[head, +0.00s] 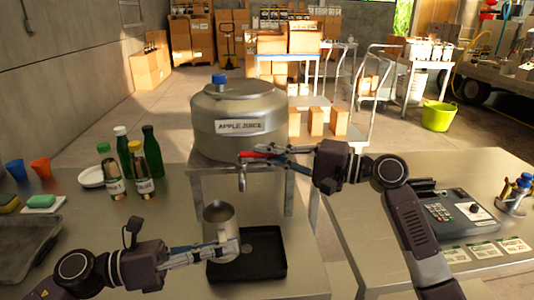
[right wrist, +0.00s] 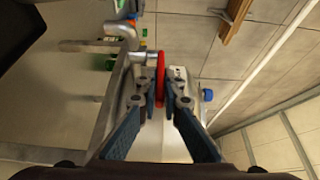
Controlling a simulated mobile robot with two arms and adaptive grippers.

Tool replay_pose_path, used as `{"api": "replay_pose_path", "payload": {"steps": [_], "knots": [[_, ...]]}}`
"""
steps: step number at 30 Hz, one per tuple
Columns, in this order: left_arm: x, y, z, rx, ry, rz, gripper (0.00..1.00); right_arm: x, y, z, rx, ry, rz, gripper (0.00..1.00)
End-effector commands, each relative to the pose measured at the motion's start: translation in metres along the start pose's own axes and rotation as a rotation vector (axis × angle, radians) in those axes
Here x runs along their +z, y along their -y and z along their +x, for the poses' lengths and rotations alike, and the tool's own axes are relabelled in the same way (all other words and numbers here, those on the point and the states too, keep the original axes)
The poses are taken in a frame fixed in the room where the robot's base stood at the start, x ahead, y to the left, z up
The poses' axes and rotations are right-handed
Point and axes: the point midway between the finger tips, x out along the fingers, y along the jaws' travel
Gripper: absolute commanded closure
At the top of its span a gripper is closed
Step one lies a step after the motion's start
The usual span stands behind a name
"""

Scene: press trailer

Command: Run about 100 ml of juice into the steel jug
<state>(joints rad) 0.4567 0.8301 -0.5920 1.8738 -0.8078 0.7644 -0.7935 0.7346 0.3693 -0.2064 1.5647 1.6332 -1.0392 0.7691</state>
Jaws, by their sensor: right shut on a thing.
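The steel tank (head: 240,118) labelled APPLE JUICE stands on a raised stand. Its tap spout (head: 242,182) points down, and no juice stream shows. My right gripper (head: 262,156) is shut on the red tap lever (head: 247,154); in the right wrist view the lever (right wrist: 160,72) lies between the fingertips. The steel jug (head: 217,215) is upright, just below and a little left of the spout, by the left part of the black drip tray (head: 265,268). My left gripper (head: 228,248) has its fingers at the jug's lower body; whether they press on it is unclear.
Bottles (head: 127,160) and a white plate (head: 91,178) stand left of the tank. Cups (head: 40,168), sponges (head: 42,201) and a dark tray (head: 25,245) are farther left. A keypad device (head: 455,212) and cards (head: 482,250) lie on the right counter.

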Motion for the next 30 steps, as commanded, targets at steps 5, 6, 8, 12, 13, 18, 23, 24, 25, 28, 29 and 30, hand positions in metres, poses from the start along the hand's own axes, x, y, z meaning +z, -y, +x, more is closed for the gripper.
{"api": "replay_pose_path", "payload": {"steps": [5, 6, 8, 12, 13, 18, 23, 24, 25, 28, 29, 30], "knots": [[0.001, 0.0, 0.0, 0.0, 0.001, 0.001, 1.0, 0.005, -0.005, -0.002, 0.009, -0.084, -0.002, 1.0], [0.001, 0.0, 0.0, 0.0, 0.001, 0.001, 1.0, 0.006, -0.005, -0.002, 0.01, -0.106, -0.001, 1.0], [0.001, 0.0, 0.0, 0.0, 0.001, 0.001, 1.0, 0.008, -0.005, -0.003, 0.01, -0.141, -0.001, 1.0], [0.001, 0.0, 0.0, 0.0, 0.001, 0.001, 1.0, 0.014, -0.005, -0.003, 0.01, -0.22, 0.0, 1.0], [0.001, 0.0, 0.0, 0.0, 0.001, 0.001, 1.0, 0.015, -0.006, -0.003, 0.01, -0.237, 0.001, 1.0], [0.001, 0.0, 0.0, 0.0, 0.001, 0.001, 1.0, 0.023, -0.006, -0.002, 0.009, -0.331, 0.001, 1.0], [0.0, 0.0, 0.0, 0.0, 0.001, 0.001, 1.0, 0.03, -0.006, -0.001, 0.007, -0.419, 0.003, 1.0], [0.0, 0.0, 0.0, 0.0, 0.001, 0.001, 1.0, 0.032, -0.005, -0.001, 0.005, -0.441, 0.004, 1.0], [0.0, 0.0, 0.0, 0.0, 0.001, 0.001, 1.0, 0.033, -0.005, -0.001, 0.004, -0.458, 0.004, 1.0], [0.0, 0.0, 0.0, 0.0, 0.001, 0.001, 1.0, 0.036, -0.005, 0.0, 0.003, -0.511, 0.005, 1.0], [0.0, 0.0, 0.0, 0.0, 0.001, 0.001, 1.0, 0.036, -0.005, 0.001, 0.003, -0.526, 0.005, 1.0], [0.0, 0.0, 0.0, 0.0, 0.001, 0.001, 1.0, 0.037, -0.005, 0.001, 0.002, -0.547, 0.005, 1.0]]}}
